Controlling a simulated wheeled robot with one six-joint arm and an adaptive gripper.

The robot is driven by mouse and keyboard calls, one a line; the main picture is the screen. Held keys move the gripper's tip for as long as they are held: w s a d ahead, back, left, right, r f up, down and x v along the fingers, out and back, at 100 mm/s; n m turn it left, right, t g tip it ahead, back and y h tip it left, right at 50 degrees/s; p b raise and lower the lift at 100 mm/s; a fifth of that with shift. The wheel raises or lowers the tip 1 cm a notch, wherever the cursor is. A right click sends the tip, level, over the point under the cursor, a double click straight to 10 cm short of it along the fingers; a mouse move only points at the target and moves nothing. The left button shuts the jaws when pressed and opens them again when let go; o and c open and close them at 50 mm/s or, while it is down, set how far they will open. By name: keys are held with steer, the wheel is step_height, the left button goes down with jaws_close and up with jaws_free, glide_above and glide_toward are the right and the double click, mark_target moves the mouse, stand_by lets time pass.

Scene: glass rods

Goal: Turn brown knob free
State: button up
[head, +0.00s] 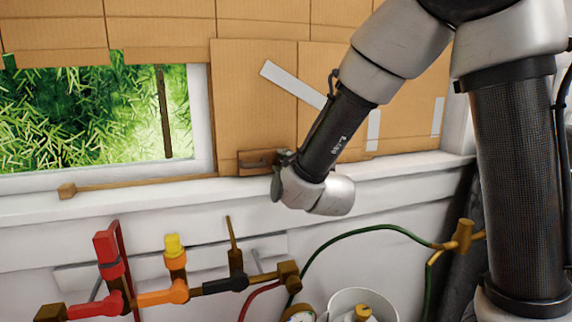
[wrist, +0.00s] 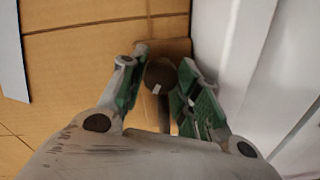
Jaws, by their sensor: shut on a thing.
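The brown knob (wrist: 160,73) shows in the wrist view as a dark round disc with a small pale mark, on a stem in front of a brown wooden plate (wrist: 176,47). My gripper (wrist: 158,88) has its green-padded fingers on either side of the knob and is shut on it. In the head view my gripper (head: 281,172) is at the right end of the wooden plate (head: 250,167), just above the white sill. There the knob is mostly hidden by my gripper, and its turn angle cannot be told.
Cardboard sheets (head: 252,75) cover the wall behind, beside a window (head: 95,115). A thin wooden stick (head: 135,184) lies along the sill (head: 405,173). Below are pipes with a red valve (head: 106,246) and a yellow one (head: 173,245), a green hose (head: 372,228) and a white bucket (head: 342,298).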

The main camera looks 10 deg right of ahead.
steer(key=n, duration=0.5)
steer(key=shift+h, duration=0.3)
steer(key=shift+f+n, duration=0.1)
steer(key=shift+n, duration=0.2)
steer(key=o, duration=0.8)
steer(key=shift+c, duration=0.2)
steer(key=v, duration=0.7)
steer(key=shift+s, duration=0.3)
